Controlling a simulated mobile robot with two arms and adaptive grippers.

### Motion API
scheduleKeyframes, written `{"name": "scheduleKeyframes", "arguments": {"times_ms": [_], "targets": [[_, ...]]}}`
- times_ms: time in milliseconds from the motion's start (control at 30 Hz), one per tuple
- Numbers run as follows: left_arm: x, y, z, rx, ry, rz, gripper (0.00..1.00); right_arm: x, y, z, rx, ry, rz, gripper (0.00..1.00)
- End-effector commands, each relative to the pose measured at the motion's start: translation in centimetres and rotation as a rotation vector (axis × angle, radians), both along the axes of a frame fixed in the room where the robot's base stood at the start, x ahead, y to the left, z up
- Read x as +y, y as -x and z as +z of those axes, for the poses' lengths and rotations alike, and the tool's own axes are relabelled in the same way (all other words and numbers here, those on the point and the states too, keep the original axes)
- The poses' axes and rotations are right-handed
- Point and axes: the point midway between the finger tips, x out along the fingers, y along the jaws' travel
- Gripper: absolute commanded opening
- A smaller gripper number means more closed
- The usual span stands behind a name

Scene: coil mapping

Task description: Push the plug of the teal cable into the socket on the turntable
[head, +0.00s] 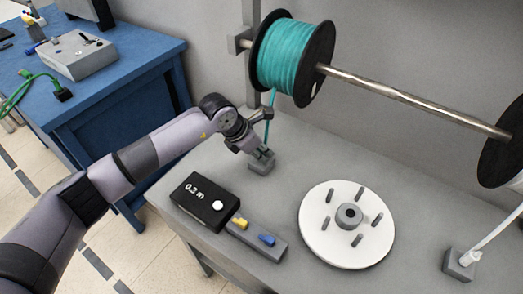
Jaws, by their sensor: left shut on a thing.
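The teal cable (268,104) hangs from a black-flanged spool (291,56) down to my left gripper (262,153). My left gripper is shut on the cable's plug, which is mostly hidden by the fingers. The gripper is right at a small grey block (261,167) on the grey table; I cannot tell whether the plug still sits in it. The turntable (318,242) is a white disc to the right, with several upright pegs and a grey central hub (348,216). I cannot make out which part is the socket. My right gripper is not in view.
A black box marked "0.3 m" (203,205) and a grey strip with a yellow and a blue switch (255,238) lie left of the turntable. A metal rod (410,99) spans above. A white cable (499,236) enters another grey block (459,265) at right.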

Motion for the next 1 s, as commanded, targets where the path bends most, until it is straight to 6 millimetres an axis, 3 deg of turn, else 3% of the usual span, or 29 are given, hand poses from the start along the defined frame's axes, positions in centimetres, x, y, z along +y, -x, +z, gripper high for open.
{"name": "scheduleKeyframes", "arguments": {"times_ms": [1000], "targets": [[0.0,0.0,2.4,-0.002,0.001,0.000,0.00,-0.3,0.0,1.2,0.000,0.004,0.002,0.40]]}}
